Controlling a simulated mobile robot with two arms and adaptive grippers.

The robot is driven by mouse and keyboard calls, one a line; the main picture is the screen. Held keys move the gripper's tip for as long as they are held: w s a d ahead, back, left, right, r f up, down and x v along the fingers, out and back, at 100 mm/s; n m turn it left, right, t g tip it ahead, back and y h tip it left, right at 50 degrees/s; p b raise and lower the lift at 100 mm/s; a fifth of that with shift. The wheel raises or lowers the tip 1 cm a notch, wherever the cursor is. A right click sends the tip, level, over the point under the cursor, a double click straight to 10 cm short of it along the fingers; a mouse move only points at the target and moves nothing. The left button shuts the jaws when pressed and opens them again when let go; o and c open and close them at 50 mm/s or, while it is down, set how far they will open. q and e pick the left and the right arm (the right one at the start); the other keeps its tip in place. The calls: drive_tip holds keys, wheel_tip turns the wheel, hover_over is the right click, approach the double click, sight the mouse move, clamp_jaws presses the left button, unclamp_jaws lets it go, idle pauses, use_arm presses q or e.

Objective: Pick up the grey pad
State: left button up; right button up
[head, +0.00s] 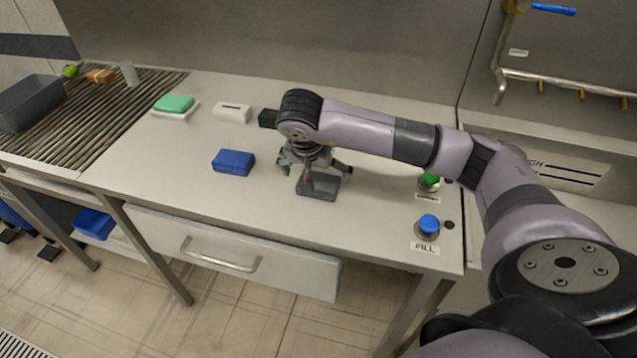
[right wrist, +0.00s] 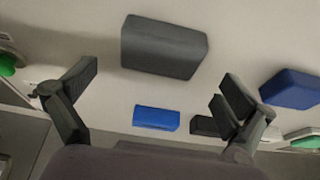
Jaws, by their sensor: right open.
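The grey pad (head: 324,188) lies on the light table, in front of and partly under my right gripper (head: 313,166) in the head view. In the right wrist view the grey pad (right wrist: 163,47) is a dark grey block beyond the fingertips. My right gripper (right wrist: 160,80) is open, with its fingers spread wide and nothing between them. The pad appears apart from both fingers. My left gripper is not in view.
A blue pad (head: 234,162) lies left of the gripper; another blue block (right wrist: 155,118) shows in the wrist view. A white block (head: 232,112) and green pad (head: 174,103) lie farther left. Green (head: 430,180) and blue (head: 428,223) buttons stand right. The table's front-left area is clear.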

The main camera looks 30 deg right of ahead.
sight(319, 181)
drive_tip(key=p+x, duration=0.1)
drive_tip(key=x, duration=0.3)
drive_tip(key=shift+s+a+f, duration=0.1)
drive_tip(key=shift+f, duration=0.2)
drive_tip(key=c, duration=1)
